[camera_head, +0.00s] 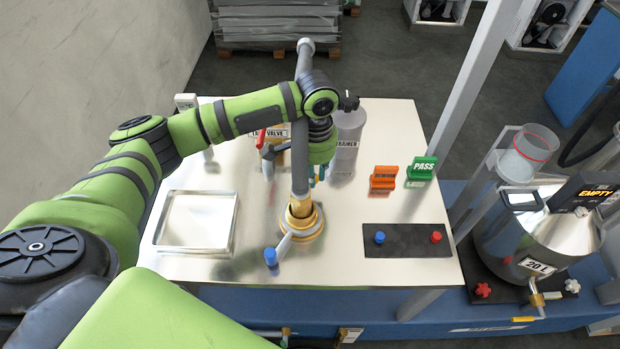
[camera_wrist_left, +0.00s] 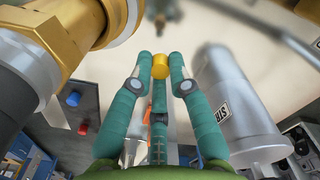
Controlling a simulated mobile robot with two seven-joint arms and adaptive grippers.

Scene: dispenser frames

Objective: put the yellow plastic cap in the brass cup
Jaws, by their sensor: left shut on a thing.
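My left gripper (camera_head: 317,178) is over the work table, just right of the grey upright pipe. In the left wrist view its teal fingers (camera_wrist_left: 160,76) are closed on a small yellow plastic cap (camera_wrist_left: 160,66), held at the fingertips. The head view does not show the cap clearly. A round brass piece (camera_head: 303,228) surrounds the foot of the pipe, near and below the gripper; I cannot tell whether it is the brass cup. A large brass fitting (camera_wrist_left: 72,28) fills the upper left of the wrist view. My right gripper is not in view.
A grey strainer canister (camera_head: 347,135) stands close behind the gripper; it also shows in the wrist view (camera_wrist_left: 232,105). A shallow tray (camera_head: 234,222) lies at left. Orange (camera_head: 383,178) and green PASS (camera_head: 422,168) signs and a black pad (camera_head: 408,245) are at right.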

